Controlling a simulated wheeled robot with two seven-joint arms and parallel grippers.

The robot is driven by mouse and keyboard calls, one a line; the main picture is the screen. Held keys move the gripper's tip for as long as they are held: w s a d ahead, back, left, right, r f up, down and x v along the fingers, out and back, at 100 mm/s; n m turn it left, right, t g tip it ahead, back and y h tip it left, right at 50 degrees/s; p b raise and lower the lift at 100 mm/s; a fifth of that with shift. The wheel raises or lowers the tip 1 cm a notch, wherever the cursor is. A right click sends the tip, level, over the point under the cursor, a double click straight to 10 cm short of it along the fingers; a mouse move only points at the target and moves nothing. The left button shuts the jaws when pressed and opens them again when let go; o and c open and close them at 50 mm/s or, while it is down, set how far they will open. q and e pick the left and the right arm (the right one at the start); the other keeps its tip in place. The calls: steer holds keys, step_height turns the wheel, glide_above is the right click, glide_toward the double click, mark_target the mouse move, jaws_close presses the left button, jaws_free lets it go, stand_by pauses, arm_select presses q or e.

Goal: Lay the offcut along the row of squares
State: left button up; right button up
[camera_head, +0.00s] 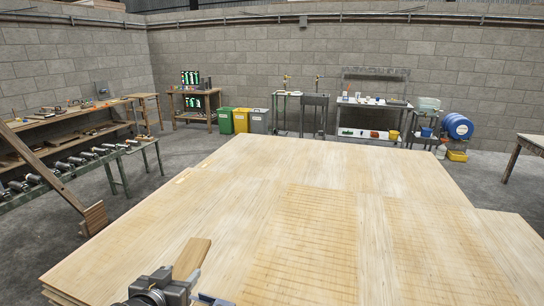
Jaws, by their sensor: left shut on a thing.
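The offcut (192,257) is a short brown strip of wood at the bottom left of the head view. My left gripper (178,284) is shut on its near end, and the strip points away over the veneer stack (235,215). I cannot tell whether the strip touches the top sheet. The pale stack fills the middle of the view. Faint grid lines mark squares (308,235) on its middle part, with fainter ones further right. My right gripper is not in view.
A dark wooden beam (45,168) slants in at the left, beside a roller conveyor (75,166). Green, yellow and grey bins (241,120) stand behind the stack. Benches and a blue drum (457,126) stand at the back right. Most of the stack top is clear.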

arm_select(q)
steer(key=shift+w+a+r, duration=0.35)
steer(key=shift+a+r, duration=0.1)
steer(key=shift+r, duration=0.2)
steer(key=shift+w+a+r+n+y, duration=0.3)
steer(key=shift+w+a+r, duration=0.15)
steer(key=shift+w+r, duration=0.1)
steer(key=shift+a+r, duration=0.5)
steer(key=shift+r, duration=0.55)
step_height(320, 180, up, 6)
steer(key=y, duration=0.1)
glide_above(175, 271)
steer(key=w, duration=0.2)
steer(key=shift+w+d+f+n+b, duration=0.2)
steer(key=shift+d+f+n+b, duration=0.2)
steer(key=shift+f+b, duration=0.25)
steer(key=f+b, duration=1.2)
steer(key=shift+a+f+b, duration=0.2)
steer(key=shift+f+b, duration=0.15)
steer(key=shift+b, duration=0.05)
